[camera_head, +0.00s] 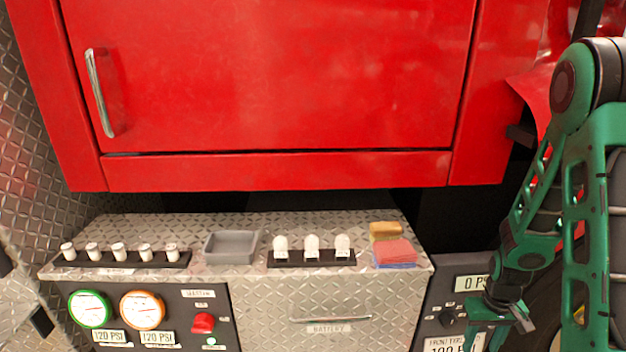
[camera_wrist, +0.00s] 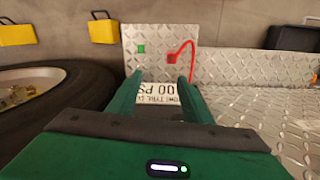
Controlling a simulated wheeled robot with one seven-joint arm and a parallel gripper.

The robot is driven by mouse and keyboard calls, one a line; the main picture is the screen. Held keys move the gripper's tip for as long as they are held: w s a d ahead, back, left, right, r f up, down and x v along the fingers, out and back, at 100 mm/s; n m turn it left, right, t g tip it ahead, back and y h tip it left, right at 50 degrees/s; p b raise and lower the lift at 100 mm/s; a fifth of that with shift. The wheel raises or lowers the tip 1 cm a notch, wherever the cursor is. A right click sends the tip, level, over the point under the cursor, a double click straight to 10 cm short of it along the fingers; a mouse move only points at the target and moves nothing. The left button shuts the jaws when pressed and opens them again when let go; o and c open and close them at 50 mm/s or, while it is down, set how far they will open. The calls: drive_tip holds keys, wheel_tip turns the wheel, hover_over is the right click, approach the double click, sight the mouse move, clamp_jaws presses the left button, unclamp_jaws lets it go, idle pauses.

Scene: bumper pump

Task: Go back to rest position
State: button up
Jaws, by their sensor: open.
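My gripper (camera_head: 503,310) is at the lower right of the head view, at the end of my green arm. It hangs in front of the dark panel (camera_head: 447,300) with a "0 PSI" display. In the wrist view my gripper (camera_wrist: 163,85) shows two green fingers apart, with nothing held between them. A white label (camera_wrist: 158,95) with black print ending in "PSI" shows between and beyond the fingers; part of it is hidden by them.
A red cabinet (camera_head: 270,75) overhangs the diamond-plate counter (camera_head: 225,278). The counter carries a grey tray (camera_head: 232,247), white knobs, and sponges (camera_head: 393,252). Gauges (camera_head: 90,309) sit on the front. A tyre (camera_wrist: 85,90) and a plate with a red cable (camera_wrist: 187,52) show in the wrist view.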

drive_tip(key=s+r+m, duration=0.1)
drive_tip(key=s+r, duration=0.3)
drive_tip(key=r, duration=0.4)
drive_tip(key=s+r+m, duration=0.1)
drive_tip(key=s+r, duration=0.2)
drive_tip(key=r, duration=0.5)
drive_tip(key=s+a+r+m, duration=0.1)
drive_tip(key=s+r+m, duration=0.2)
drive_tip(key=s+r, duration=0.6)
drive_tip(key=s, duration=0.4)
drive_tip(key=shift+s+a+r+y, duration=0.2)
drive_tip(key=shift+a+r+y, duration=0.1)
drive_tip(key=shift+a+y, duration=0.1)
drive_tip(key=shift+w+f, duration=0.25)
drive_tip(key=shift+w, duration=0.4)
drive_tip(key=shift+o, duration=0.6)
